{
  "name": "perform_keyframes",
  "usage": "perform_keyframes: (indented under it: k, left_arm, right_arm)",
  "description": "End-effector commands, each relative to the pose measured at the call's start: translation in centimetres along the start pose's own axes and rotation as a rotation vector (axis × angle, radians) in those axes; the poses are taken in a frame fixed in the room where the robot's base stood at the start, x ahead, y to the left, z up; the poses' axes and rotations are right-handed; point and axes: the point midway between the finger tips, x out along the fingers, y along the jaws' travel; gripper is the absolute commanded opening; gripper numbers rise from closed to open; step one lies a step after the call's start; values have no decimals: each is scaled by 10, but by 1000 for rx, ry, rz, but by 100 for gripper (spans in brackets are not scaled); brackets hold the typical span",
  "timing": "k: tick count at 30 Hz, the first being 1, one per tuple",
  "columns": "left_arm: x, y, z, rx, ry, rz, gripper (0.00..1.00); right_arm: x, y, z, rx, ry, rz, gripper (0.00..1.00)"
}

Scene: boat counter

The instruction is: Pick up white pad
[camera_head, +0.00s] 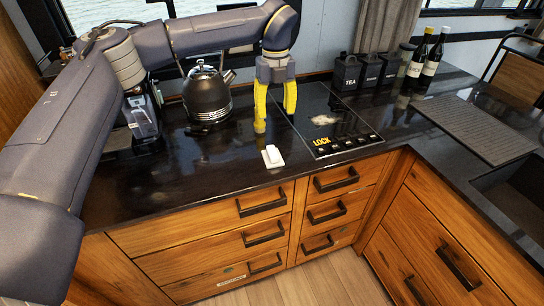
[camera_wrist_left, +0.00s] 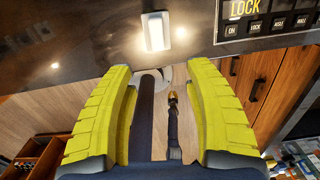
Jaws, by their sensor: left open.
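The white pad (camera_head: 272,156) is a small white rectangular block lying on the dark counter near its front edge, left of the black cooktop. It also shows in the left wrist view (camera_wrist_left: 156,31), at the top, beyond my fingertips. My left gripper (camera_head: 275,118) has yellow fingers that point down and are spread apart, with nothing between them. In the head view it appears behind the pad, near the cooktop's left edge. In the left wrist view the open fingers (camera_wrist_left: 160,70) frame the floor below the counter edge. My right gripper is not in view.
A black kettle (camera_head: 207,95) stands left of the gripper. The cooktop (camera_head: 330,118) marked LOCK lies to the right. Black canisters (camera_head: 347,73) and two bottles (camera_head: 427,60) stand at the back right. A ribbed grey mat (camera_head: 475,128) lies by the sink. The counter around the pad is clear.

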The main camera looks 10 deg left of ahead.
Motion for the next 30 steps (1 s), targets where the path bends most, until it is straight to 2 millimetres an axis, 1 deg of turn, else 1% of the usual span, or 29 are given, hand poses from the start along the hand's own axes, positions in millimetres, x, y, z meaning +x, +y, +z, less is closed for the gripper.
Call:
perform_keyframes:
  k: [4,12,18,21,24,30]
  left_arm:
    - [15,2,1,-10,-2,8,53]
    - [65,2,0,-7,0,6,53]
    - [96,2,0,-6,-1,5,53]
    - [107,2,1,-7,-2,5,53]
    - [114,2,1,-7,-2,4,53]
    - [119,2,1,-7,-3,3,53]
  right_arm:
    - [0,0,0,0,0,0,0]
    - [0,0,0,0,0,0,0]
    - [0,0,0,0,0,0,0]
    - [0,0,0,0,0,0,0]
    - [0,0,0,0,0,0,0]
    - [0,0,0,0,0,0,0]
